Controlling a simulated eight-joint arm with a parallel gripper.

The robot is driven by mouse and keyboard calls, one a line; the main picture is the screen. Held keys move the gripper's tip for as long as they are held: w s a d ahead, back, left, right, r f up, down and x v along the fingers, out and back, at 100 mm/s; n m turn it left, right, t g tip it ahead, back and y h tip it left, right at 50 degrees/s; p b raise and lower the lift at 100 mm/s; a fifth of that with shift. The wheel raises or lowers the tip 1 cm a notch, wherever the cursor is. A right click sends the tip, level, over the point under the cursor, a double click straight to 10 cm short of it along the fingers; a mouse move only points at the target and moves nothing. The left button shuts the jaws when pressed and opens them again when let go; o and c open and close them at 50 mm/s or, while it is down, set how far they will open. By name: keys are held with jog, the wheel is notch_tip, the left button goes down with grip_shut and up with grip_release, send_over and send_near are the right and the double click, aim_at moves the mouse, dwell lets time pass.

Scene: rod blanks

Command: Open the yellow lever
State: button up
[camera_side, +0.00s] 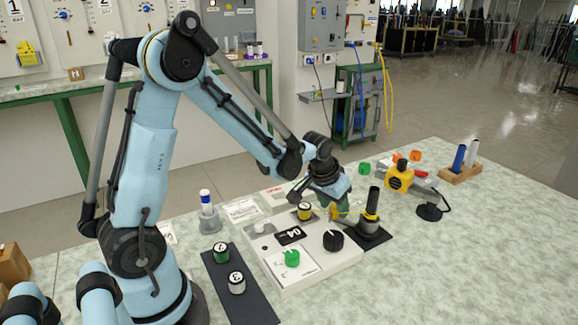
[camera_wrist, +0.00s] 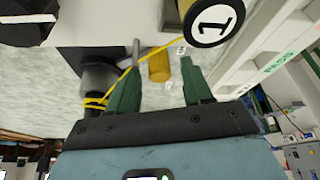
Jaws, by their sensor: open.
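The yellow lever (camera_side: 334,212) shows in the side view at the back right of the white fixture box (camera_side: 335,262), partly hidden by my gripper. In the wrist view its yellow grip (camera_wrist: 158,68) lies between my green fingertips, with a grey metal rod (camera_wrist: 136,50) beside it. My gripper (camera_side: 328,203) is low over the back of the box, pointing down. Its two fingers are apart, one on each side of the yellow grip in the wrist view (camera_wrist: 160,70). I cannot tell whether either finger touches it.
A yellow-sided blank marked 1 (camera_side: 304,211) stands close left of my gripper. A black post with a yellow band (camera_side: 371,203) stands close right, with a thin yellow strip reaching from it. The table's front right is clear.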

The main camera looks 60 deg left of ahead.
jog(key=shift+w+f, duration=0.15)
jog(key=shift+f, duration=0.3)
grip_shut()
